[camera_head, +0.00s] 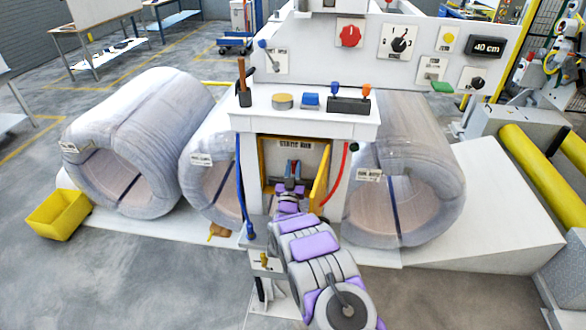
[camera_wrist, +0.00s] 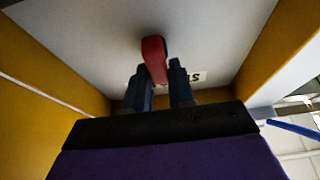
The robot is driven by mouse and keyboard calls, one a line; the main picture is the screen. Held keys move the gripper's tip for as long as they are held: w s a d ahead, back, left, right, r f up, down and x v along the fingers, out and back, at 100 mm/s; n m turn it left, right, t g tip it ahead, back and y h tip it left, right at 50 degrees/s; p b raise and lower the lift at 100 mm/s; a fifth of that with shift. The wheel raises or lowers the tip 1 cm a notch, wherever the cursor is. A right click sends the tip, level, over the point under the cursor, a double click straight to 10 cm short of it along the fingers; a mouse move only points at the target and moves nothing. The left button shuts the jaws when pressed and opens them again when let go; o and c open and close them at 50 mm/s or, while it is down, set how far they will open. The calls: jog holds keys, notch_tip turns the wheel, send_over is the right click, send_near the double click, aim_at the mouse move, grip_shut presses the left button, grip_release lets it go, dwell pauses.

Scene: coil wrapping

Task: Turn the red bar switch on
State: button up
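The red bar switch (camera_wrist: 154,58) is on the pale panel inside the yellow-sided recess, in the wrist view. It hangs slightly slanted, its lower end between my two dark fingers. In the head view my gripper (camera_head: 292,168) reaches into the recess under the white console. The bar is too small there to make out clearly. A label behind the bar is partly hidden by the fingers.
Yellow walls (camera_wrist: 42,70) flank the gripper closely, and a yellow door (camera_head: 320,185) stands open at right. Large wrapped coils (camera_head: 140,120) stand on both sides. Open floor lies in front.

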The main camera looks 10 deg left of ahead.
grip_shut()
jog(key=shift+m+h+b, duration=0.3)
jog(key=shift+m+h, duration=0.1)
jog(key=shift+m, duration=0.2)
jog(key=m+h+b, duration=0.1)
jog(key=m, duration=0.2)
jog(key=m+h+b, duration=0.1)
jog(key=m, duration=0.1)
jog(key=shift+d+m+g+h, duration=0.1)
jog(key=shift+m+g+h, duration=0.2)
jog(key=shift+m, duration=0.1)
jog(key=m+g+h+b, duration=0.1)
jog(key=m+b, duration=0.1)
jog(key=m, duration=0.2)
jog(key=m+g+h+b, duration=0.1)
jog(key=m+b, duration=0.2)
jog(key=m, duration=0.1)
jog(key=f+m+g+h+b, duration=0.1)
jog(key=m+g+b, duration=0.1)
jog(key=m, duration=0.2)
jog(key=shift+d+f+h+b, duration=0.1)
jog(key=shift+d+h+b, duration=0.2)
jog(key=shift+d+b, duration=0.1)
jog(key=shift+d+f+m+g+b, duration=0.1)
jog(key=shift+f+m+g+b, duration=0.1)
jog(key=shift+m+g+b, duration=0.85)
jog(key=shift+f+m+t, duration=0.1)
jog(key=shift+m+t, duration=0.15)
jog(key=shift+m, duration=0.5)
